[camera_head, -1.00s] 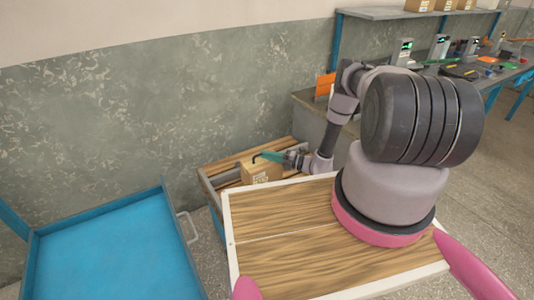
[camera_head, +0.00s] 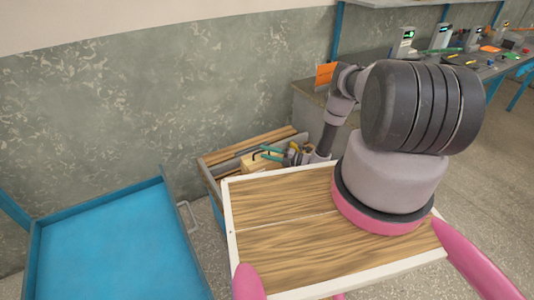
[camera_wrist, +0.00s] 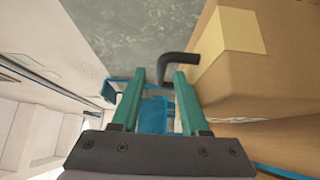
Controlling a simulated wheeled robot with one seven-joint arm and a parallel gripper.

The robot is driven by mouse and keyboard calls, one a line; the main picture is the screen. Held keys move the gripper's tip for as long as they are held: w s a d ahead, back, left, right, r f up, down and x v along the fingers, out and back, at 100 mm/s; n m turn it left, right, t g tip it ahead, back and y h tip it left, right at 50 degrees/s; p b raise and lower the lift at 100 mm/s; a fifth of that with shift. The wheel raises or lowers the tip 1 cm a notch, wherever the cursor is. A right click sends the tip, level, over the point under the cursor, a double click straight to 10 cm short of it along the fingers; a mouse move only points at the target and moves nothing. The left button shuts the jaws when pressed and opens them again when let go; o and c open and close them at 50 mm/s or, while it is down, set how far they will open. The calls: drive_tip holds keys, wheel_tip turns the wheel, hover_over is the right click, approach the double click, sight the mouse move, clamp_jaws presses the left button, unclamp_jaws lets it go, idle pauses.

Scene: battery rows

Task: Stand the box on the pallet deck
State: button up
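The brown cardboard box (camera_head: 249,163) sits at the wooden slatted deck (camera_head: 240,150) by the wall. Its lower part is hidden in the head view. In the wrist view the box (camera_wrist: 245,60), with a pale tape strip, fills the upper right. My gripper (camera_head: 268,152) is beside the box, teal fingers toward the left.
A large blue tray (camera_head: 115,245) with a handle lies at the left. The green-grey wall (camera_head: 150,100) is close behind the deck. A grey cabinet (camera_head: 315,110) stands right of the deck, and a bench with devices (camera_head: 440,65) is at the far right.

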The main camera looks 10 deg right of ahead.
drive_tip(key=shift+d+r, duration=0.1)
drive_tip(key=v, duration=1.2)
drive_tip(key=w+r+n+g, duration=0.45)
drive_tip(key=r+n, duration=0.25)
drive_tip(key=r, duration=0.5)
drive_tip(key=s+a+r+n+g+h, duration=0.1)
drive_tip(key=a+r+n+g+h, duration=0.15)
drive_tip(key=r+n, duration=0.85)
drive_tip(key=a+r+n+g+h, duration=0.1)
drive_tip(key=a+r+n+g, duration=0.15)
drive_tip(key=r, duration=1.55)
drive_tip(key=s+r+n+t+h, duration=0.7)
drive_tip(key=s+r+n, duration=1.1)
drive_tip(key=s+r, duration=0.7)
drive_tip(key=shift+s+r+h, duration=0.35)
drive_tip(key=shift+s+h, duration=0.75)
drive_tip(key=shift+h, duration=0.15)
